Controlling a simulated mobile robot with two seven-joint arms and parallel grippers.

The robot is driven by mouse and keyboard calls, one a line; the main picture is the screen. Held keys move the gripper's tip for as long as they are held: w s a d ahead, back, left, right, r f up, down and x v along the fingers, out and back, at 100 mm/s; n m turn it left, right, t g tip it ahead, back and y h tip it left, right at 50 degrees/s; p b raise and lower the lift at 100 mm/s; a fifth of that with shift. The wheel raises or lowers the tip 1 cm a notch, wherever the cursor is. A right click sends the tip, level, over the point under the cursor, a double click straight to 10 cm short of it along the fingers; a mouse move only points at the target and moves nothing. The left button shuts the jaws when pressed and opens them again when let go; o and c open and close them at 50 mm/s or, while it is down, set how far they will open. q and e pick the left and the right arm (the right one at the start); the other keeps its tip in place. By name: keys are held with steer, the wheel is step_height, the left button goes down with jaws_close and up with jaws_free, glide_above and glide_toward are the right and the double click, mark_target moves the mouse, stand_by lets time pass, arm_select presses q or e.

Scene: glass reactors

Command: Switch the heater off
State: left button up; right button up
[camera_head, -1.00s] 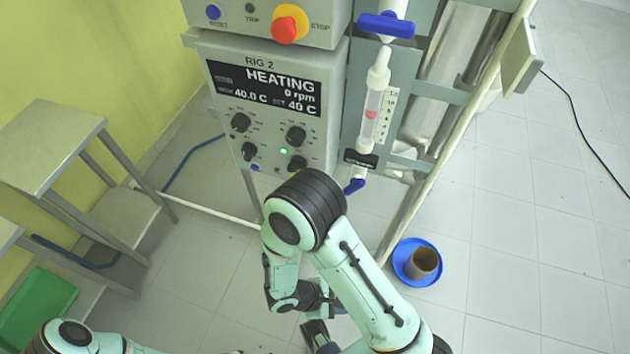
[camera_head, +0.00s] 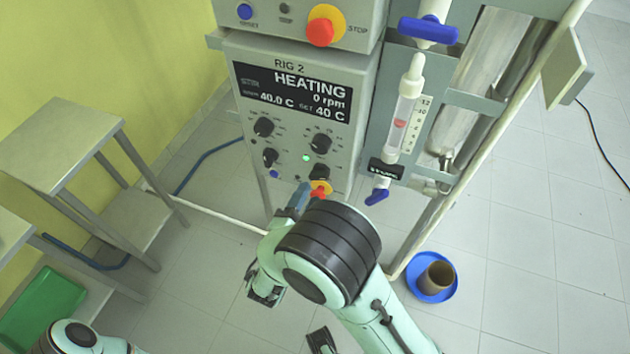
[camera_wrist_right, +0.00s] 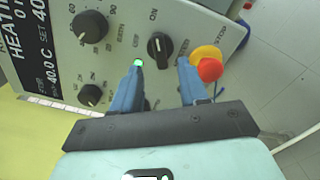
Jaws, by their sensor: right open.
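The heater's control panel (camera_head: 291,110) is labelled RIG 2. Its display (camera_head: 292,92) reads HEATING, 0 rpm, 40.0 C and SET 40 C. A black rotary knob (camera_wrist_right: 160,45) with an ON mark is low on the panel's right side; it also shows in the head view (camera_head: 318,172). A green light (camera_wrist_right: 138,63) glows beside it. My right gripper (camera_wrist_right: 160,77) is open, its blue fingers apart in front of the panel near this knob and holding nothing. In the head view my right gripper (camera_head: 303,191) is partly hidden by my arm.
A red button on a yellow collar (camera_wrist_right: 208,66) is close to my right gripper's finger. Another red STOP button (camera_head: 320,32) is above. A glass tube with blue valves (camera_head: 404,105) stands to the right. A blue dish with a brown cup (camera_head: 432,294) is on the floor.

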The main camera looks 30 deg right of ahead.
mark_target(317, 179)
steer(key=x, duration=0.5)
steer(key=shift+w, duration=0.1)
jaws_close()
